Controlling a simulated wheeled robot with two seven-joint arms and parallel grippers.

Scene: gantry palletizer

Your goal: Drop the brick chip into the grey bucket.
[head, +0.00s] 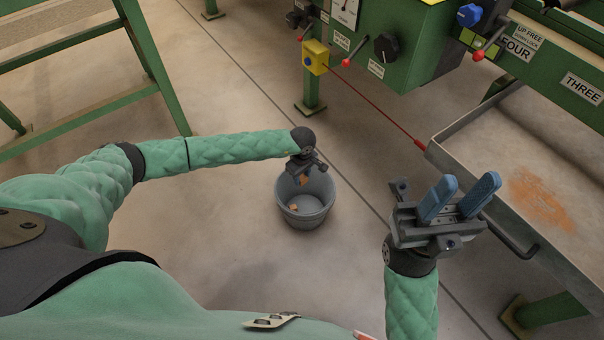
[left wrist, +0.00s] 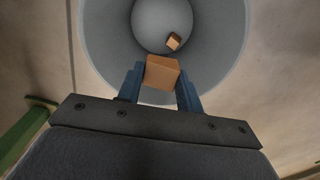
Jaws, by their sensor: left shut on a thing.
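The grey bucket (head: 305,205) stands on the floor in the middle of the head view. My left gripper (head: 303,172) is over the bucket's far part. In the left wrist view its two blue fingers (left wrist: 161,88) are shut on an orange-brown brick chip (left wrist: 162,71). That view looks down into the bucket (left wrist: 236,25), with the held chip in front of its opening. Another brown chip (left wrist: 173,42) lies on the bucket's bottom and also shows in the head view (head: 293,207). My right gripper (head: 457,199) is raised at the right, blue fingers apart and empty.
A metal tray (head: 470,185) with an orange-red dusty patch is at the right. A green machine (head: 400,45) with knobs and levers stands behind. A yellow box (head: 315,57) has a red cord running toward the tray. A green-legged bench (head: 75,110) is at the left. Floor around the bucket is clear.

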